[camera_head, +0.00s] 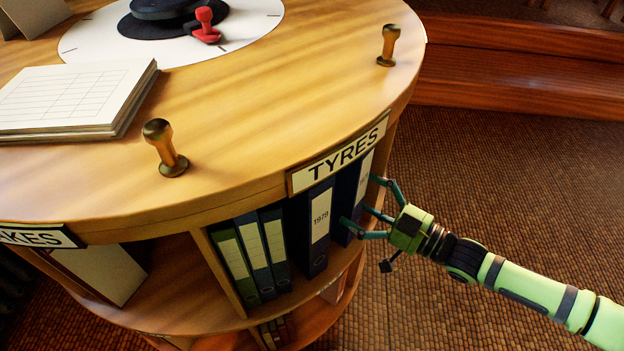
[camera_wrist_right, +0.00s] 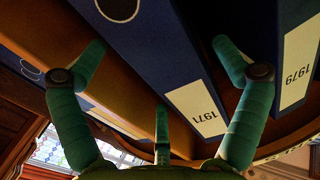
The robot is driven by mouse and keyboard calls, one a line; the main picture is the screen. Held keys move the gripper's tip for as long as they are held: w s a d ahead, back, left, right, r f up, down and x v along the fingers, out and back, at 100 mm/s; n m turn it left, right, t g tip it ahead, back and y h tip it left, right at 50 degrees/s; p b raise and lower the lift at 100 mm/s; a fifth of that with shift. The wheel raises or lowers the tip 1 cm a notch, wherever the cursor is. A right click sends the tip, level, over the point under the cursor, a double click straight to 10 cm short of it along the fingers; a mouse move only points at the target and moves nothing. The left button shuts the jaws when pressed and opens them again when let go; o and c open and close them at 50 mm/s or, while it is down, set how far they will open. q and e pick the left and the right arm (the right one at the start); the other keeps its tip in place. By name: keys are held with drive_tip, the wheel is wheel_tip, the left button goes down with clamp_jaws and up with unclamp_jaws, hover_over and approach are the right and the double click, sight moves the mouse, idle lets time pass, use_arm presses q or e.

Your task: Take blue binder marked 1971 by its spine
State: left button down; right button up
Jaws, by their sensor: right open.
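The blue binder marked 1971 (camera_wrist_right: 150,45) stands on its spine side toward me in the right wrist view, with its white label upside down there. In the head view the binder (camera_head: 344,190) stands in the TYRES compartment, its label partly covered by my fingers. My right gripper (camera_head: 362,202) is open at the spine. In the right wrist view the gripper (camera_wrist_right: 160,70) has one finger over the binder's edge toward the 1979 binder and one over the wood on the other side. Contact cannot be told. My left gripper is out of view.
The blue binder marked 1979 (camera_head: 319,225) stands beside it. The round wooden top (camera_head: 260,110) with brass knobs (camera_head: 388,45) and the TYRES sign (camera_head: 340,155) overhangs the shelf. Floor at right is clear.

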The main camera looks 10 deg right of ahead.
drive_tip(key=x, duration=0.5)
drive_tip(key=shift+a, duration=0.2)
drive_tip(key=shift+c, duration=0.4)
drive_tip(key=c, duration=1.6)
drive_tip(key=shift+w+r, duration=0.1)
drive_tip(key=shift+r, duration=0.1)
drive_tip(key=shift+c, duration=0.2)
